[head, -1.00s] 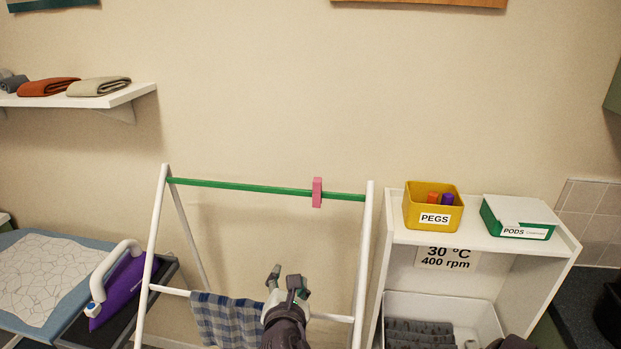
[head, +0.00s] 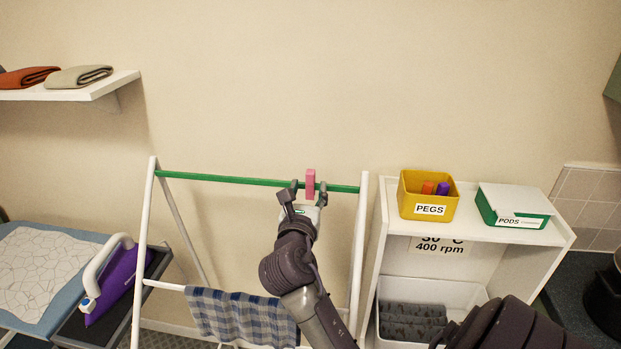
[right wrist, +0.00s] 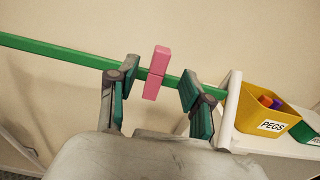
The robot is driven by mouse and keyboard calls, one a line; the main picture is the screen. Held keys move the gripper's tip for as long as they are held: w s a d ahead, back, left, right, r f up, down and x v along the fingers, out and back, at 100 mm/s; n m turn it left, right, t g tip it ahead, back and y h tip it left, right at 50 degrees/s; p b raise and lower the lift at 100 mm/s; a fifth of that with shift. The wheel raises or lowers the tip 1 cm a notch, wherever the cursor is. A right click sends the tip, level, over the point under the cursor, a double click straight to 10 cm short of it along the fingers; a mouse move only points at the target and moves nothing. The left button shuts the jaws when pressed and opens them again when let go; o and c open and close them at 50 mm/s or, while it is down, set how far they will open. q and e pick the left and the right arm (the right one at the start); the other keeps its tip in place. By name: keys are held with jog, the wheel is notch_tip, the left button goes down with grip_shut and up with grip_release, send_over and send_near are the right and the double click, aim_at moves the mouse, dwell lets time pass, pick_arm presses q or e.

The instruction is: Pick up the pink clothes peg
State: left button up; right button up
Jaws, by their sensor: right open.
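The pink clothes peg (head: 310,180) sits upright on the green top rail (head: 230,182) of the white drying rack, toward the rail's right end. My right gripper (head: 308,190) is open at the rail, with one finger on each side of the peg. In the right wrist view the peg (right wrist: 157,72) stands between the open fingers (right wrist: 159,80), with a gap to each. The peg's lower part is hidden by the gripper in the head view. My left gripper is not in view.
A checked cloth (head: 240,314) hangs on the rack's lower rail. To the right, a white shelf unit (head: 375,262) bears a yellow PEGS box (head: 412,207) and a PODS box (head: 520,200). An iron (head: 120,278) stands at left. The wall behind the rail is clear.

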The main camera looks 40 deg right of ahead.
aim_at(310, 181)
jog(key=p+x, duration=0.2)
jog(key=x, duration=0.2)
jog(key=shift+w+d+r, duration=0.15)
jog(key=shift+w+d, duration=0.25)
jog(key=shift+d, duration=0.05)
jog(key=shift+s+a, duration=0.1)
jog(key=shift+a, duration=0.05)
jog(key=c, duration=0.9)
